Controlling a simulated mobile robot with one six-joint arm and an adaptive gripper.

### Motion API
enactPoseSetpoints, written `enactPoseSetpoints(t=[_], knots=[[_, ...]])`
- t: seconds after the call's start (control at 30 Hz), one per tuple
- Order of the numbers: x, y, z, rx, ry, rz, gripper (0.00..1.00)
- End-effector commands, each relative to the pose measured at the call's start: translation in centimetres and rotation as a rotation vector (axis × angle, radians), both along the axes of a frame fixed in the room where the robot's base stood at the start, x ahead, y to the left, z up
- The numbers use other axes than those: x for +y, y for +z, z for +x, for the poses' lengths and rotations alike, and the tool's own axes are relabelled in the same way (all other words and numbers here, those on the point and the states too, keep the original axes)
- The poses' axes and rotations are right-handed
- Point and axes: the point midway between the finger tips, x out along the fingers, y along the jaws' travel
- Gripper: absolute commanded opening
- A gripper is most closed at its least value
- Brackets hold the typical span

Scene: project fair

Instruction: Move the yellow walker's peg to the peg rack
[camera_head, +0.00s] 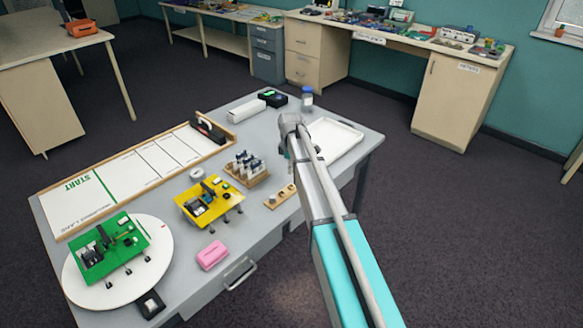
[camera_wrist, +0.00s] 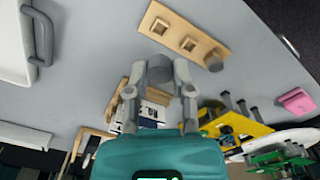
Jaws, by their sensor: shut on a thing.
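The yellow walker (camera_head: 210,200) stands on the grey table, left of my arm. It also shows at the right in the wrist view (camera_wrist: 240,130). My gripper (camera_wrist: 162,70) is shut on a short grey peg (camera_wrist: 160,66). A wooden strip with square sockets (camera_wrist: 185,42), which looks like the peg rack, lies just beyond the fingertips. One grey peg (camera_wrist: 213,62) shows at its right end. In the head view the rack (camera_head: 278,197) lies left of my arm. My arm mostly hides the gripper there.
A wooden holder with several upright items (camera_head: 246,172) is close to the gripper. A white tray (camera_head: 335,136) is beyond my arm, and a blue-capped jar (camera_head: 307,98) stands behind. A green walker (camera_head: 108,248) sits on a white disc. A pink block (camera_head: 212,255) lies in front.

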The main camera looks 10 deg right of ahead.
Motion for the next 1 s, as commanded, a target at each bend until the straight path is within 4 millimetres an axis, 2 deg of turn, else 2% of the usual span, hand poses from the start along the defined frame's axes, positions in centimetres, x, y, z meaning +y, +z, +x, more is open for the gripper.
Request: enactPoseSetpoints(t=[0.03,0.73,1.0], knots=[[0.0,-0.7,0.0,0.0,0.0,0.0,0.06],[-0.1,-5.6,0.0,0.0,-0.001,0.0,0.06],[-0.1,-5.2,0.0,0.0,-0.002,0.0,0.06]])
